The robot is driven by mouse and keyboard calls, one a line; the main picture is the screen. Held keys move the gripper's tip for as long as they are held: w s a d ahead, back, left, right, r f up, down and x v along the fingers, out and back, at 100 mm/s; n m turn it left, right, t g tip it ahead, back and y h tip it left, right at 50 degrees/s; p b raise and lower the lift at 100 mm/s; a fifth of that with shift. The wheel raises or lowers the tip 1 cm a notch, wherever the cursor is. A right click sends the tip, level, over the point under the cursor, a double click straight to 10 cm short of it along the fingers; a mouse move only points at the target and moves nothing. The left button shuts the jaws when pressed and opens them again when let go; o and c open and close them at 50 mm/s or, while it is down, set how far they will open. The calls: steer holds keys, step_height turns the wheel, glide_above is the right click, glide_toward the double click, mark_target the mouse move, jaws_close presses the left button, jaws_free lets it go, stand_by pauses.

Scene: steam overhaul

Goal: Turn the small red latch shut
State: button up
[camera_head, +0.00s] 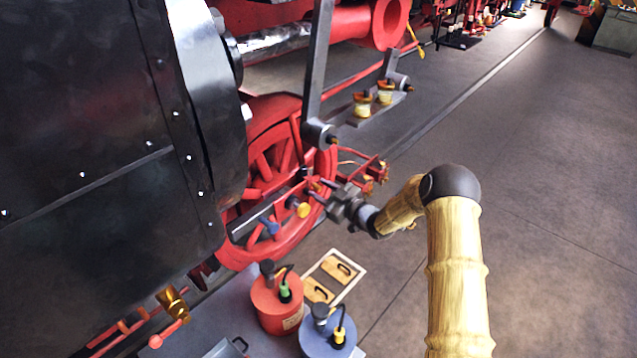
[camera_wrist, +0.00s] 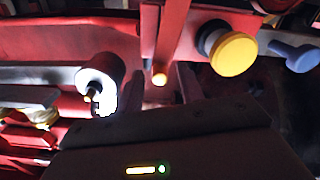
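In the wrist view a narrow red bar, which looks like the small red latch (camera_wrist: 172,38), runs down from the top edge. It ends in a small orange-yellow tip between my fingers. My gripper (camera_wrist: 161,80) is open, with one dark finger on each side of that tip and a gap showing; whether either finger touches it I cannot tell. In the head view my gripper (camera_head: 322,190) is at the rod in front of the red wheel (camera_head: 262,165). There the latch is too small and crowded to make out clearly.
A yellow knob (camera_wrist: 232,54) and a blue knob (camera_wrist: 297,57) sit right of the latch. A white-ended cylinder (camera_wrist: 103,84) is at left. Below stand a red can (camera_head: 277,305), a blue can (camera_head: 327,338) and a pale tray (camera_head: 352,283). Floor at right is clear.

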steer(key=shift+x, duration=0.9)
